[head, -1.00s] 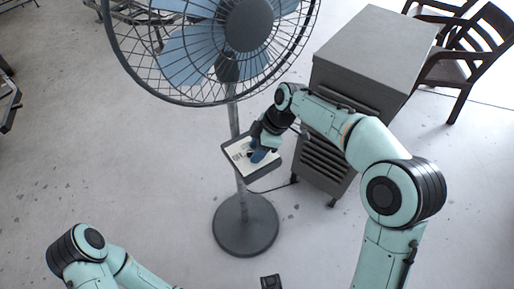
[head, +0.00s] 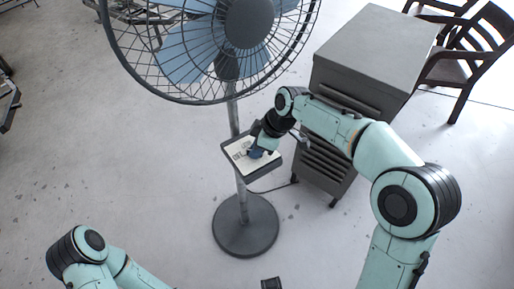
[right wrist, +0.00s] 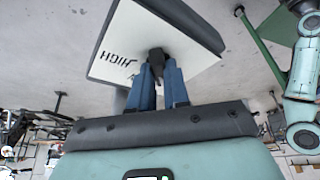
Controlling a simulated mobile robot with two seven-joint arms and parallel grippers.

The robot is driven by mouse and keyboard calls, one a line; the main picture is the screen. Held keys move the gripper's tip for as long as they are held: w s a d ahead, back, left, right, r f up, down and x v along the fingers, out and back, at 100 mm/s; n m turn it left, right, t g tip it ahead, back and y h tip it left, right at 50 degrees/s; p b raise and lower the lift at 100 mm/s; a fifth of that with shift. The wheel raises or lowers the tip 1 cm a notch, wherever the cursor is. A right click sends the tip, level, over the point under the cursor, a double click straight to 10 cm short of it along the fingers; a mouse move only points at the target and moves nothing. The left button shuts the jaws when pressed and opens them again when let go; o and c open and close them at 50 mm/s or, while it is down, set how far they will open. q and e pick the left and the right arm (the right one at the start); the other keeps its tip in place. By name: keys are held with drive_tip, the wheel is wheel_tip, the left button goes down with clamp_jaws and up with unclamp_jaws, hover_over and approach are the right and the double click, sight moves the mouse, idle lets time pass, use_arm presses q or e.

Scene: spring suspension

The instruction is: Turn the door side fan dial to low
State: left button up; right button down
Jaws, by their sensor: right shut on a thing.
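The pedestal fan (head: 250,22) stands ahead of me, with its control panel (head: 235,147) on the pole below the cage. The panel has a white face with dark printing. My right gripper (head: 252,154) is at the panel face. In the right wrist view its blue fingers (right wrist: 159,78) are shut on the dial. The fingers hide part of the dial, and I cannot read its setting or see a LOW mark. My left gripper is not in view.
A grey metal cabinet (head: 378,50) stands right of the fan, close beside my right forearm. Dark wooden chairs (head: 470,60) are behind it. The round fan base (head: 246,226) sits on the floor below the panel.

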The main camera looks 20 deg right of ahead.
drive_tip(key=m+t+h, duration=0.1)
drive_tip(key=m, duration=0.3)
drive_tip(key=shift+s+a, duration=0.1)
drive_tip(key=shift+a, duration=0.05)
drive_tip(key=shift+s+m+t+h+b, duration=0.1)
drive_tip(key=shift+m+t+h+b, duration=0.25)
drive_tip(key=shift+m, duration=0.9)
drive_tip(key=shift+m+t+h+b, duration=0.1)
drive_tip(key=shift+m+t+h, duration=0.3)
drive_tip(key=shift+m, duration=0.85)
drive_tip(key=c, duration=1.1)
unclamp_jaws()
drive_tip(key=p+v, duration=0.1)
drive_tip(key=v, duration=1.2)
drive_tip(key=shift+a+r+p, duration=0.2)
drive_tip(key=shift+r+p, duration=0.05)
drive_tip(key=shift+p, duration=0.05)
